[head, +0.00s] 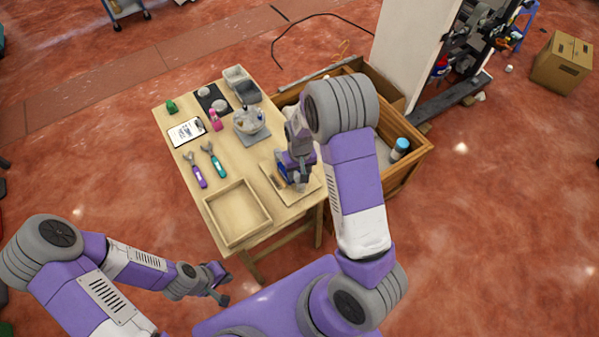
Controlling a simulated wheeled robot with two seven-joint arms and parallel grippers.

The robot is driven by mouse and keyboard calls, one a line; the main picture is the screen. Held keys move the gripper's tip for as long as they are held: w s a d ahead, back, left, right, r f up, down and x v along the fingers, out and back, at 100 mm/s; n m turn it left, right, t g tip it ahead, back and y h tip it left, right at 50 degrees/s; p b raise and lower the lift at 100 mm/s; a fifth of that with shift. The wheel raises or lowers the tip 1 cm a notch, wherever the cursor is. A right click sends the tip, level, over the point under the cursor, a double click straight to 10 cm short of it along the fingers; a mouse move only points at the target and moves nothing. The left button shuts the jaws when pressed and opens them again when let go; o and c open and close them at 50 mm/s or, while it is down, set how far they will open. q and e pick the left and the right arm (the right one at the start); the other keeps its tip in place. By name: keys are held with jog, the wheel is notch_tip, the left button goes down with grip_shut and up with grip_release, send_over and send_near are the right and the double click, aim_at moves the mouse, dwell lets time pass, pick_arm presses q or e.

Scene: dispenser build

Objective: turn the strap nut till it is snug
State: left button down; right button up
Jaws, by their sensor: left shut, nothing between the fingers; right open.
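The strap nut is too small to make out. A grey-white device with a bowl-like top (250,121) sits on a grey square base (258,138) towards the right of the wooden table; I cannot tell whether the nut is on it. My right gripper (288,178) is over a shallow wooden tray (304,192) at the table's right edge, close to a blue item (281,171); its fingers are mostly hidden by my arm. It is open. My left gripper (221,287) is shut and empty, off the table's near left corner and low in the view.
Purple (199,176) and teal (216,166) wrenches lie left of centre on the table (176,136). An empty wooden tray (238,212) is at the near edge. A pink bottle (215,120) and grey bins (246,91) stand farther back. A wooden crate (410,160) adjoins the right side.

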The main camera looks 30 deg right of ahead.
jog(key=shift+w+d+r, duration=0.2)
jog(key=shift+w+r, duration=0.05)
jog(key=shift+r, duration=0.25)
jog(key=shift+w+d+r, duration=0.2)
jog(key=shift+r, duration=0.25)
jog(key=shift+d, duration=0.2)
notch_tip(320, 180, down, 7)
jog(key=shift+w+f+b, duration=0.1)
jog(key=shift+b, duration=0.35)
jog(key=shift+c, duration=0.2)
grip_shut()
